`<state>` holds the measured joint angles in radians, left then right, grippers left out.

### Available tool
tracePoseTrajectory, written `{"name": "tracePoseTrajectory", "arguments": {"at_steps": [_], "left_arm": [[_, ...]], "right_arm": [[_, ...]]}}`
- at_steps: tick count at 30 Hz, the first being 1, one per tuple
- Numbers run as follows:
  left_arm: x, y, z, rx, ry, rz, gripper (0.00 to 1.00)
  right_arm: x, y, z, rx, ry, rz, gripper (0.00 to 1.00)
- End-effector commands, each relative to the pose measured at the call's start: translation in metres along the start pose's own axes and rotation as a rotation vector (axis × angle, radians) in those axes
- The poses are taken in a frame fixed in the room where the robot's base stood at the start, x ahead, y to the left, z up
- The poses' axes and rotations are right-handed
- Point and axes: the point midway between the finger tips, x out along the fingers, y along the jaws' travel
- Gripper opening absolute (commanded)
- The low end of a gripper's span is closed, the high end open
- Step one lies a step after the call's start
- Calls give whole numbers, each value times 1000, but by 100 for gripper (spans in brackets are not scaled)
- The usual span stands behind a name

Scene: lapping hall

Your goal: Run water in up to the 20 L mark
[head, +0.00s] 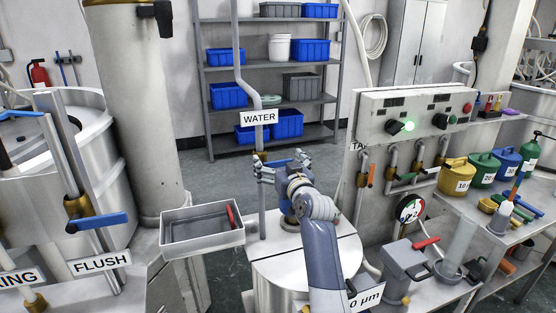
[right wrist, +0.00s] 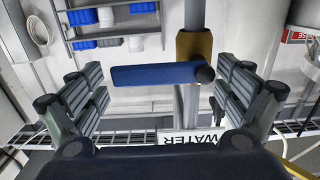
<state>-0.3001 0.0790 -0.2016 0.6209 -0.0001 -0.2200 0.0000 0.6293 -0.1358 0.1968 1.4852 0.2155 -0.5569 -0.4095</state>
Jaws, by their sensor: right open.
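A vertical pipe carries a white WATER sign (head: 258,117), which also shows upside down in the right wrist view (right wrist: 192,140). Below the sign is a brass valve (right wrist: 194,46) with a blue lever (right wrist: 155,74). The lever lies crosswise to the pipe. My right gripper (head: 268,171) is at the valve. In the right wrist view my right gripper (right wrist: 166,86) is open, with the lever between its spread fingers and gaps at both sides. A 20 L mark cannot be made out. My left gripper is out of view.
A steel tank with a flat lid (head: 340,248) stands under my right arm. A grey tray (head: 202,231) is to the left. A FLUSH valve with a blue lever (head: 97,221) is at far left. A control box (head: 415,112) and a crowded bench are at right.

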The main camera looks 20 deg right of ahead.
Motion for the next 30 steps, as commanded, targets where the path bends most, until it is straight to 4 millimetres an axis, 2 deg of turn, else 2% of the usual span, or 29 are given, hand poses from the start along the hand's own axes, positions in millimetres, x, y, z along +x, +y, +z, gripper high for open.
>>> {"name": "tracePoseTrajectory", "arguments": {"at_steps": [9, 11, 18, 23, 30], "left_arm": [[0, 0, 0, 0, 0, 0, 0], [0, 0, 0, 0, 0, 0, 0], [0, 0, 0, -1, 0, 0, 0], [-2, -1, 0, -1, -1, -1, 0], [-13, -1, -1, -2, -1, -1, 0]], "right_arm": [[2, 0, 0, 0, 0, 0, 94], [2, 0, 0, 0, 0, 0, 83], [2, 0, 0, 0, -1, 0, 30], [2, 1, -2, -32, 0, 1, 30], [2, -2, -11, -252, -2, 1, 30]]}}
